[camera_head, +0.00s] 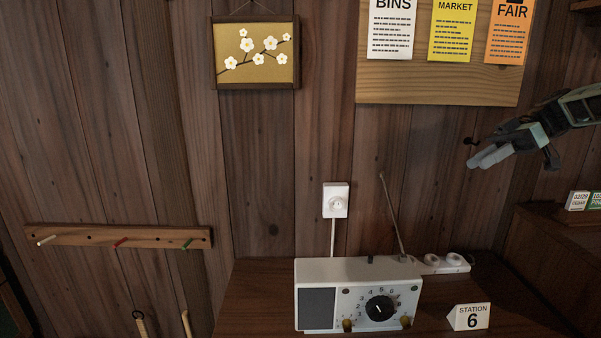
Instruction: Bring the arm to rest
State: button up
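My gripper (479,151) is at the upper right of the head view, raised in the air in front of the wood-plank wall. It reaches in from the right edge, its fingers pointing left and slightly down. It is seen from the side, and the gap between its fingers cannot be judged clearly. Nothing hangs from it that I can see. The arm behind it runs out of the frame on the right.
Below stands a white radio (359,295) with a dial and raised antenna on a wooden table (258,292). Beside it are a "STATION 6" card (469,317) and a power strip (444,263). A peg rail (117,237), picture (256,52), outlet (335,199) and notice board (440,84) are on the wall.

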jog(key=s+a+f+m+g+h+p, duration=0.15)
jog(key=s+a, duration=0.25)
jog(key=a, duration=0.4)
jog(key=s+a+f+m+h, duration=0.1)
jog(key=s+a+h, duration=0.25)
jog(key=a, duration=0.35)
jog(key=s+a+f+m+h+p, duration=0.1)
jog(key=s+a+m, duration=0.1)
jog(key=s+a, duration=0.45)
jog(key=s+a+f+m+t+h+p, duration=0.1)
jog(key=s+f+h, duration=0.1)
jog(key=s, duration=0.8)
jog(key=s+a+f+m+t+h+p, duration=0.2)
jog(key=s+f+h, duration=0.1)
jog(key=s, duration=0.8)
jog(key=shift+s+a+f, duration=0.2)
jog(key=shift+a+f, duration=0.05)
jog(key=shift+f, duration=0.25)
jog(key=shift+o, duration=0.2)
jog(key=shift+m+t, duration=0.25)
